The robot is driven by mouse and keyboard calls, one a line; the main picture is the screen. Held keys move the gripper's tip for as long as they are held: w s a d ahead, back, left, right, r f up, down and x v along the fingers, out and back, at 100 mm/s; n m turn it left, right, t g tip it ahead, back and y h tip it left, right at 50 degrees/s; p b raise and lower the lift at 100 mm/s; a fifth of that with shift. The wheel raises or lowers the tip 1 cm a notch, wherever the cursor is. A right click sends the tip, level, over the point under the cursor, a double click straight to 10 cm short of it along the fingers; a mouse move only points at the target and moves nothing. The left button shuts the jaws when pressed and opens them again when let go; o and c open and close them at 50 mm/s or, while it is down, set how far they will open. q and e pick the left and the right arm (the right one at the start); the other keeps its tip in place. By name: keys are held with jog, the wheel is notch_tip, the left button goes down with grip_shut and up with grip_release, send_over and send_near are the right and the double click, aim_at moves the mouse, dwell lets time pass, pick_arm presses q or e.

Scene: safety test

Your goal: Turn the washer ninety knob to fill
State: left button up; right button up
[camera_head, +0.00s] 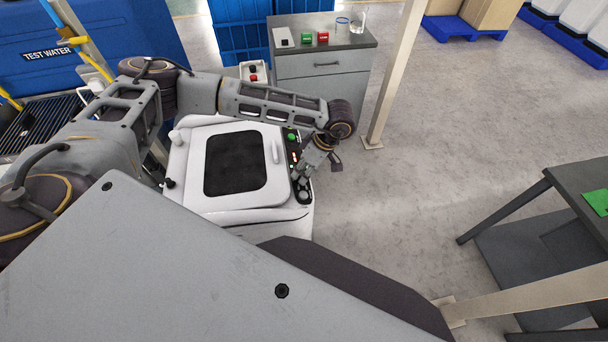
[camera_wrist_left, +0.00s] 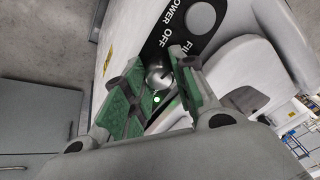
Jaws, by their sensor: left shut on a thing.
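The washer (camera_head: 192,170) is a white machine with a dark window in its lid. A dark control panel (camera_head: 292,152) runs along its right edge. My left gripper (camera_head: 301,190) points down at the near end of this panel. In the left wrist view, its green-padded fingers (camera_wrist_left: 158,68) are shut on a round silver-grey knob (camera_wrist_left: 157,77), one finger on each side. My right gripper is not in view.
A grey cabinet (camera_head: 322,68) with small boxes and glassware on top stands behind the washer. A pale post (camera_head: 397,75) rises right of it. A blue "TEST WATER" tank (camera_head: 90,80) is at the left. A dark table (camera_head: 580,195) stands at the right; open floor lies between.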

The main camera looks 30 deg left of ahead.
pick_arm(q)
jog(key=m+b, duration=0.2)
jog(key=m, duration=0.1)
jog(key=shift+m, duration=0.3)
dwell(0.4)
jog(key=o, duration=1)
jog(key=shift+o, duration=0.2)
